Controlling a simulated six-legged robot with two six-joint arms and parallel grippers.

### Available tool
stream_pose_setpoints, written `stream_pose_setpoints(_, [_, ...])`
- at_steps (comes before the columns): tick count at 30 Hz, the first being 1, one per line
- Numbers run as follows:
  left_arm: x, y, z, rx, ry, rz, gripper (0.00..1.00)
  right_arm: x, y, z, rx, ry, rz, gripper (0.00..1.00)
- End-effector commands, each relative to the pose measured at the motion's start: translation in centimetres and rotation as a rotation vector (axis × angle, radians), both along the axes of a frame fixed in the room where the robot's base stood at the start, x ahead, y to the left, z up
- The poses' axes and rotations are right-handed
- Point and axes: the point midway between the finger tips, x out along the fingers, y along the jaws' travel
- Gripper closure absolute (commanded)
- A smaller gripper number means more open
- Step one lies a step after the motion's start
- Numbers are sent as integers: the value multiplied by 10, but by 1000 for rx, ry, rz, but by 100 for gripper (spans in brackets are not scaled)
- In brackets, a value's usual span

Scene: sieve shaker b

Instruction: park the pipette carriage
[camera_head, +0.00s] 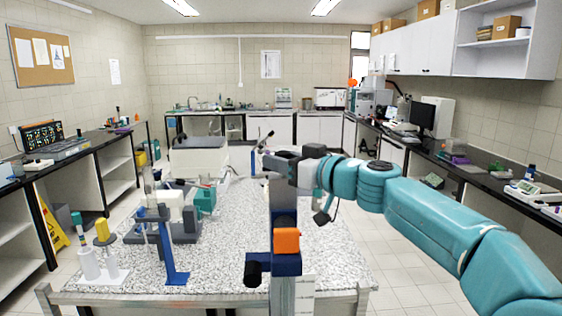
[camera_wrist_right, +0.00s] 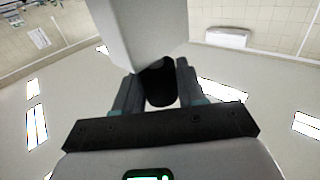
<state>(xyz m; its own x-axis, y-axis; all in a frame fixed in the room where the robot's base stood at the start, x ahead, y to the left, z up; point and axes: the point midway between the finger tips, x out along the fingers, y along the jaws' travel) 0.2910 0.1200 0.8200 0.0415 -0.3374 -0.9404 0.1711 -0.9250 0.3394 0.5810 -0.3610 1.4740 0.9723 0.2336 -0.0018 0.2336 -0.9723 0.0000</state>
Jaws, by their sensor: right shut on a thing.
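A grey upright column (camera_head: 283,190) stands at the near edge of the speckled table, with a blue carriage (camera_head: 285,217) on it. The carriage bears an orange block (camera_head: 286,240) and a black knob (camera_head: 252,276) on its left. My right gripper (camera_head: 272,155) is at the top of the column in the head view. In the right wrist view its fingers are shut on a black knob (camera_wrist_right: 158,86) below a pale grey block (camera_wrist_right: 140,35). The head view does not show the held part clearly. My left gripper is not in view.
The speckled table (camera_head: 235,255) holds a blue stand (camera_head: 171,250), a white rack with a yellow-topped piece (camera_head: 102,232) and a grey apparatus (camera_head: 180,215) at left. A pale box (camera_head: 198,158) stands at the back.

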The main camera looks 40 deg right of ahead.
Motion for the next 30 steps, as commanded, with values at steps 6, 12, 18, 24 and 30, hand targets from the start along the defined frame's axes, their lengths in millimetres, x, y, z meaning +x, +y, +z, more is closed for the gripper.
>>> stream_pose_setpoints(6, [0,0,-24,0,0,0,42,-19,-32,-5,-3,-5,-8,100])
stream_pose_setpoints(12, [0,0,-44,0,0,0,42,-46,-76,-4,-3,-4,-9,100])
stream_pose_setpoints(18, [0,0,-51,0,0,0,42,-69,-112,-1,-4,-2,-7,100])
stream_pose_setpoints(24, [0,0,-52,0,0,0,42,-82,-132,1,-1,-2,-4,100])
stream_pose_setpoints(30, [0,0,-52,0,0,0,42,-85,-138,2,-1,-2,-3,100])
